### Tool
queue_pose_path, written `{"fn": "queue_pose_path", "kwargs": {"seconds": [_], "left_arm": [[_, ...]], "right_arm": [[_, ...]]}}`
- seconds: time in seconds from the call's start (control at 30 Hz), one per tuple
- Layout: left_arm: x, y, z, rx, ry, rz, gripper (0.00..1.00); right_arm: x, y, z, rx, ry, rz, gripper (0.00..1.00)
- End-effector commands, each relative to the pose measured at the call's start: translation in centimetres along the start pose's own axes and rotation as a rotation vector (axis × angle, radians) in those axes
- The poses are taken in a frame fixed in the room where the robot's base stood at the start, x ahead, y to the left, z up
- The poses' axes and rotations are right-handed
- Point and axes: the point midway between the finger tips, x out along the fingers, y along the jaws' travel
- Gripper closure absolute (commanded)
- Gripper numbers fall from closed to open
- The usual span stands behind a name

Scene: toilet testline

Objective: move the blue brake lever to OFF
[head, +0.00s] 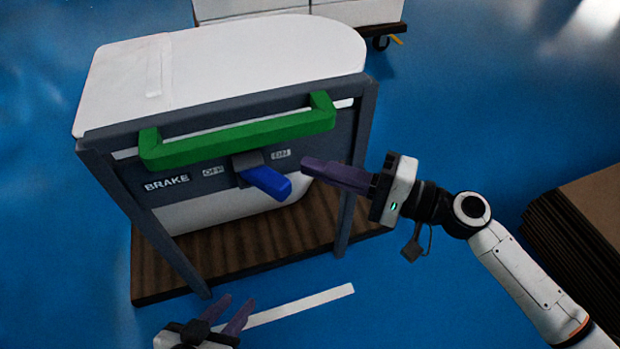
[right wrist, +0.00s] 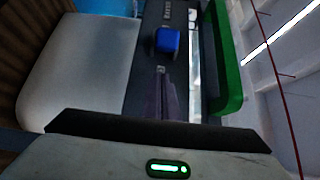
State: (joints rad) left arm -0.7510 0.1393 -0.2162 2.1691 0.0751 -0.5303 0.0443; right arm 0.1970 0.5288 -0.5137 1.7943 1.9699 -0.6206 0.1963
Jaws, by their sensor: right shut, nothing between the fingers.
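The blue brake lever (head: 266,182) sticks out from a dark pivot on the grey panel (head: 130,180), below the green handle bar (head: 240,135). Its free end points to the lower right, on the side of the ON label (head: 281,154). The OFF label (head: 213,171) is left of the pivot. My right gripper (head: 308,168) is shut and empty, its tips just right of the lever's end, with a small apparent gap. In the right wrist view the blue lever (right wrist: 167,40) is beyond the shut fingertips (right wrist: 161,72). My left gripper (head: 235,302) is open and empty, low in front.
The panel belongs to a cart with a white rounded body (head: 220,70) on a brown ribbed base (head: 240,245). Stacked brown boards (head: 585,215) are at the right. A white strip (head: 305,303) lies on the blue floor. Another wheeled cart (head: 350,12) is behind.

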Motion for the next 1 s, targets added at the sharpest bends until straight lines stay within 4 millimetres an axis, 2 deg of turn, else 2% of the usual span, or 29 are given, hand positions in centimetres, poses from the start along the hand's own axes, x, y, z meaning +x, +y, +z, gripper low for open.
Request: {"fn": "queue_pose_path", "kwargs": {"seconds": [0.03,0.1,0.3,0.73,1.0], "left_arm": [[-0.1,0.0,-0.2,0.003,-0.001,-0.001,0.69],[-0.1,0.0,-0.3,0.005,-0.001,-0.001,0.69],[-0.1,-0.1,-0.2,0.008,-0.006,-0.003,0.69],[-0.1,-0.1,0.1,0.008,-0.013,-0.004,0.69],[-0.5,-0.1,0.0,0.015,-0.022,-0.006,0.69]], "right_arm": [[0.0,0.1,1.1,0.003,-0.004,0.004,1.00],[0.2,0.1,1.9,0.003,-0.002,0.004,1.00],[0.5,0.1,3.1,0.002,-0.001,0.004,1.00],[0.6,0.1,3.2,0.003,0.003,0.003,1.00],[1.4,0.0,3.8,0.002,0.036,0.002,1.00]]}}
